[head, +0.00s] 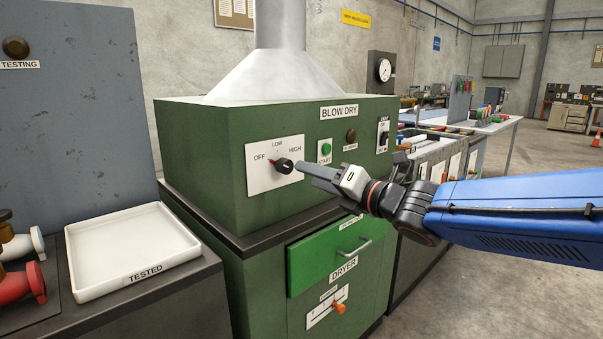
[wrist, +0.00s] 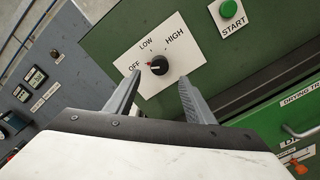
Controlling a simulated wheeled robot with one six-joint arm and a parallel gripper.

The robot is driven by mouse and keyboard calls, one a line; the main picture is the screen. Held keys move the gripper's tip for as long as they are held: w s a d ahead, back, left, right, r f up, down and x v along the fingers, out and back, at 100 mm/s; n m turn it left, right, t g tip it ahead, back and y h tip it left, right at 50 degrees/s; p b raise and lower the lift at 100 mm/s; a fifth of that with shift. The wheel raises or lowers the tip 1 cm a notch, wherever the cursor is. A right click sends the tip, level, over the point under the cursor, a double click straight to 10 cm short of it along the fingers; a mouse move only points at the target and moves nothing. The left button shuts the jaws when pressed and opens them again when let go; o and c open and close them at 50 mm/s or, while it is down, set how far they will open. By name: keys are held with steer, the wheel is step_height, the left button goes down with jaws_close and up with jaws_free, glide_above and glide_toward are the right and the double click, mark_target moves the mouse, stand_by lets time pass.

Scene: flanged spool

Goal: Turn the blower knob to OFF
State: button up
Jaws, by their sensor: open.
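The blower knob (head: 285,166) is black and round with a red pointer mark, on a white plate (head: 262,180) on the green BLOW DRY cabinet. The plate reads OFF, LOW and HIGH. The red mark points left, towards OFF. In the wrist view the knob (wrist: 159,65) shows whole, its red mark also on the OFF side. My gripper (head: 306,173) is just right of the knob in the head view. In the wrist view its fingers (wrist: 158,79) are spread, with the knob beyond the gap between their tips. I see no finger touching it.
A green START button (head: 325,148) and a dark button (head: 351,136) sit right of the plate. Below are a drawer with a metal handle (head: 354,247) and an orange-knobbed slider (head: 338,308). A white TESTED tray (head: 130,285) is at left.

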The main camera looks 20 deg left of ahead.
steer(key=v, duration=0.9)
steer(key=shift+s+d, duration=0.2)
steer(key=shift+d, duration=0.1)
steer(key=shift+d, duration=0.1)
steer(key=w+d+f+m+t+h, duration=0.2)
steer(key=w+d+m+t+h, duration=0.15)
steer(key=d+m, duration=0.45)
steer(key=w+d+f+m+t+h, duration=0.2)
steer(key=d+m+h, duration=0.35)
steer(key=d, duration=0.45)
steer(key=s+d+f+m+g+h, duration=0.1)
steer(key=s+d+f+m+h, duration=0.1)
steer(key=d+f+m+h, duration=0.25)
steer(key=s+d+f+m+g+h, duration=0.1)
steer(key=s+d+f+m, duration=0.15)
steer(key=d+m, duration=0.45)
steer(key=s+d+f+m+g, duration=0.4)
steer(key=s+f+m, duration=0.3)
steer(key=s, duration=0.3)
steer(key=s+d+f+m+g+h, duration=0.1)
steer(key=s+d+f+m+g, duration=0.2)
steer(key=s+f+m, duration=0.4)
steer(key=s+d, duration=0.1)
steer(key=s, duration=0.2)
steer(key=shift+s+f+g, duration=0.35)
steer(key=shift+s+f, duration=0.05)
